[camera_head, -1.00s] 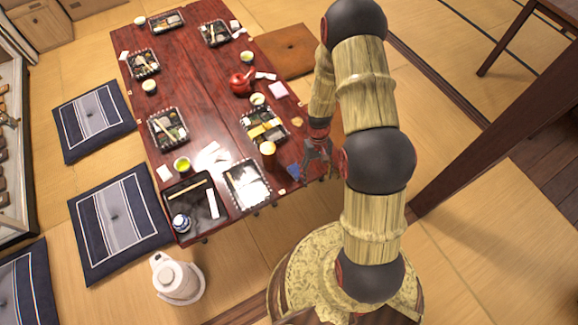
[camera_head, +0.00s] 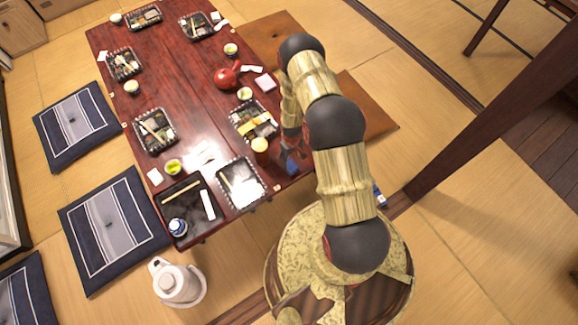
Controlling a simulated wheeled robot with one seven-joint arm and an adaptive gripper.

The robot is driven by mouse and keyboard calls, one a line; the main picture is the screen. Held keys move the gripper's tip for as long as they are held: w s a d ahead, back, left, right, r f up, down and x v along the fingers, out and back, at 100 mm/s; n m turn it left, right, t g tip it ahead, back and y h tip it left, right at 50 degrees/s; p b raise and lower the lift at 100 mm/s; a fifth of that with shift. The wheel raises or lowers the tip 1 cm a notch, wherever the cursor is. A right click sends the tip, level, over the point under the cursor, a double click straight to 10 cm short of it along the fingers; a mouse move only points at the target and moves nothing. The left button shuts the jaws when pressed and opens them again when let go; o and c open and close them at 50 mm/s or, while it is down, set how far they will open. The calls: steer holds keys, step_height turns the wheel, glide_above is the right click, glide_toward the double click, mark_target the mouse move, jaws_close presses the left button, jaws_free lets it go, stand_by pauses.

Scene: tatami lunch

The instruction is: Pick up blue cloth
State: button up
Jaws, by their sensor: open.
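A small blue cloth (camera_head: 290,169) lies at the right front edge of the dark red table (camera_head: 195,75), to the right of a yellow-topped cup (camera_head: 260,146). My gripper (camera_head: 292,152) is over the table's edge, close above or beside the cloth. It is open. The fingers are small and dark here, and my arm covers part of them and the area to the right. I cannot tell whether a finger touches the cloth.
Lunch trays, cups and a red teapot (camera_head: 226,77) crowd the table. A tray with chopsticks (camera_head: 241,183) is left of the cloth. A white kettle (camera_head: 177,283) stands on the tatami. A dark wooden post (camera_head: 480,140) is at right. A blue-and-white item (camera_head: 380,198) lies behind my arm.

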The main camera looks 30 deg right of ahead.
mark_target(290, 164)
steer(key=f, duration=0.2)
steer(key=f+b, duration=0.2)
steer(key=f, duration=0.1)
steer(key=shift+w+a+f, duration=0.2)
steer(key=shift+a+f, duration=0.1)
steer(key=shift+f, duration=0.05)
steer(key=shift+c, duration=1.3)
steer(key=c, duration=0.7)
steer(key=shift+c, duration=0.6)
steer(key=shift+r, duration=0.15)
